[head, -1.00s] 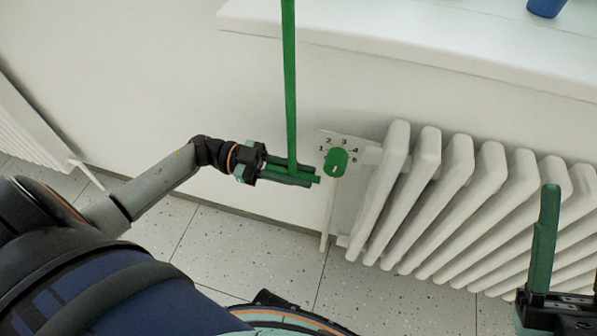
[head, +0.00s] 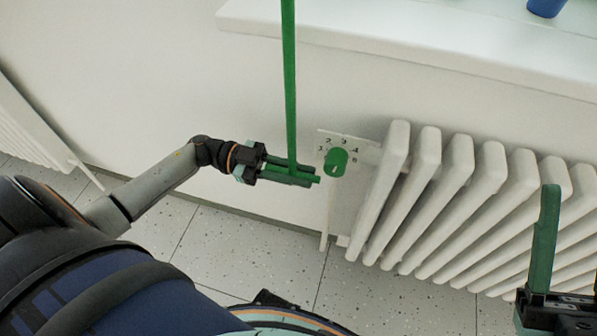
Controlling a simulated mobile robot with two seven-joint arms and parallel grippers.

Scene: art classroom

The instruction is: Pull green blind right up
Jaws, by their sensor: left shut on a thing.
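A green strap (head: 290,85) hangs straight down from the top edge of the head view, in front of the white wall. My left gripper (head: 303,177) is shut on the strap near its lower end, just left of the radiator's knob. The blind itself is out of view. My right gripper (head: 546,245) shows only in part at the lower right edge, with one green finger pointing up in front of the radiator; its other finger is not visible.
A white radiator (head: 428,170) with a green numbered knob (head: 336,162) stands right of the strap. A white sill (head: 400,45) juts out above it, with a blue object (head: 546,7) on it. Another white radiator (head: 38,135) is at the left. Speckled floor tiles lie below.

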